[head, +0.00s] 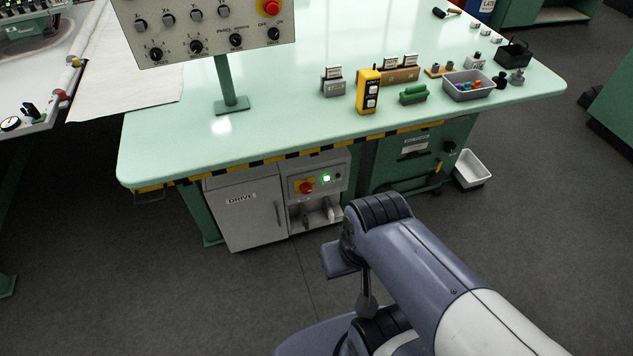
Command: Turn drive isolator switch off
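The drive isolator switch is a red knob on a yellow plate (306,187), set in the grey panel under the front edge of the table. The knob is small here, and I cannot tell which position its handle is in. A green lamp (326,178) to its right is lit. The grey cabinet door (245,216) marked DRIVE is just left of the panel. My arm comes in from the lower right and its links stand right of and below the panel. My gripper is not visible, so its state does not show.
The pale green table (285,125) overhangs the panel with a black-and-yellow striped edge. Grey plug-like parts (327,211) sit in a bay below the switch. A control box (210,30) with a red button stands above. The floor (140,270) before the cabinet is clear.

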